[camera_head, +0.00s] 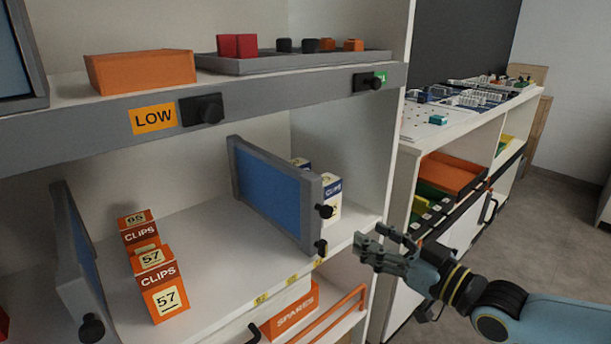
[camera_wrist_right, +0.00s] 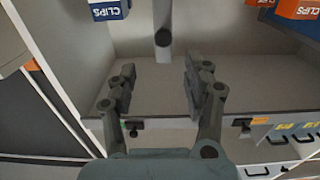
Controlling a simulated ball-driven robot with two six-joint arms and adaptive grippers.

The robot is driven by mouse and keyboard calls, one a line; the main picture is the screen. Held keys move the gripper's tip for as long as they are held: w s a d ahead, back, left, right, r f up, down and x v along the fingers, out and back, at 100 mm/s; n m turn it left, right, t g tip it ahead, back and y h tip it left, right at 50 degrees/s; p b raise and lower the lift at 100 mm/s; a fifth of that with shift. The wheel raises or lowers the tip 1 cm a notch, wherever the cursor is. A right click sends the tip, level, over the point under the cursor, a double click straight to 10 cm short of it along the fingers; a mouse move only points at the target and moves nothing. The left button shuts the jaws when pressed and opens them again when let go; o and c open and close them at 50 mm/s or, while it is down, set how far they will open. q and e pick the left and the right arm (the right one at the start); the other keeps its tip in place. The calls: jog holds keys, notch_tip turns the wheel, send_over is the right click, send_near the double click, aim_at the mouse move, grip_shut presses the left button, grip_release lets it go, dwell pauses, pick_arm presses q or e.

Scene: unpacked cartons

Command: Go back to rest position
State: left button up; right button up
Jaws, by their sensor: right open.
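My right gripper (camera_head: 388,250) is in front of the shelf unit's right edge in the head view, on an arm that comes in from the right. Its two fingers stand apart with nothing between them; the right wrist view (camera_wrist_right: 160,85) also shows the open fingers, with shelf surface behind. My left gripper does not show in the head view. Orange cartons (camera_head: 165,290) marked CLIPS 57 and 65 stand on the middle shelf at the left. A white and blue CLIPS carton (camera_head: 333,196) stands at the right, partly hidden by a blue-panelled divider (camera_head: 270,192).
The upper shelf holds an orange box (camera_head: 140,71) and a grey tray (camera_head: 290,62) with small blocks. Below is a SPARES box (camera_head: 293,310). A second white cabinet (camera_head: 462,235) with bins stands at the right. Grey floor (camera_head: 560,215) is open at far right.

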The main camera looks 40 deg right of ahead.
jog(key=s+a+f+m+g+h, duration=0.1)
jog(key=s+f+g, duration=0.25)
jog(key=f, duration=0.65)
jog(key=s+a+f+g+h, duration=0.15)
jog(key=s+f, duration=0.35)
jog(key=f, duration=0.6)
jog(key=s+a+f+m+g, duration=0.1)
jog(key=s+f+g, duration=0.35)
jog(key=f, duration=0.55)
jog(key=s+a+f+g, duration=0.2)
jog(key=s+f, duration=0.2)
jog(key=s, duration=0.4)
jog(key=s+a+f+n+g, duration=0.1)
jog(key=s+f+g, duration=0.2)
jog(key=s, duration=0.5)
jog(key=s+a+f+g, duration=0.2)
jog(key=s+f, duration=0.3)
jog(key=s, duration=0.3)
jog(key=shift+a+n+g, duration=0.3)
jog(key=shift+a+g, duration=0.05)
jog(key=shift+y, duration=0.25)
